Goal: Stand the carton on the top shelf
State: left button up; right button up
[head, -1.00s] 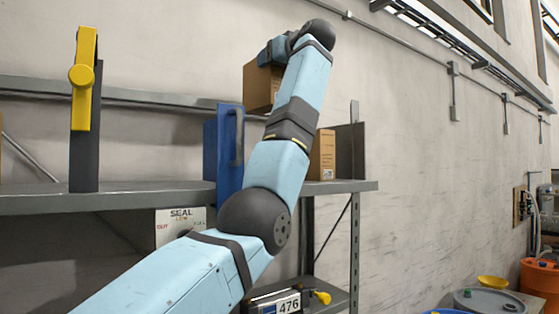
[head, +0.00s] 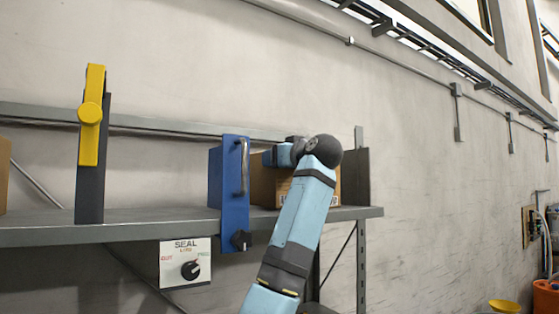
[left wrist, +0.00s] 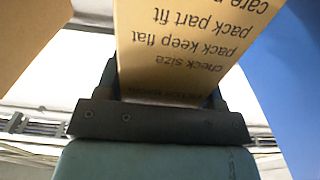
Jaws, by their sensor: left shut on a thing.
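The brown carton (head: 262,186) is upright at the level of the top shelf (head: 140,229), between a blue upright object and another carton. My left gripper (head: 272,158) is shut on its upper part. In the left wrist view the carton (left wrist: 185,45) shows printed lines, upside down in the picture, between the fingers of my left gripper (left wrist: 160,92). My wrist and forearm hide part of the carton in the head view. I cannot tell whether its base touches the shelf. My right gripper is not in view.
Another carton (head: 338,188) stands to the right, mostly behind my arm. A dark post with a yellow lever (head: 91,135) stands further left. A SEAL dial panel (head: 186,263) hangs below the shelf.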

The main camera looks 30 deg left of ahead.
pick_arm(q)
jog(key=shift+f, duration=0.3)
jog(key=o, duration=1.1)
jog(key=shift+f, duration=0.1)
jog(key=shift+o, duration=0.2)
jog(key=b+v, duration=0.4)
jog(key=v, duration=0.8)
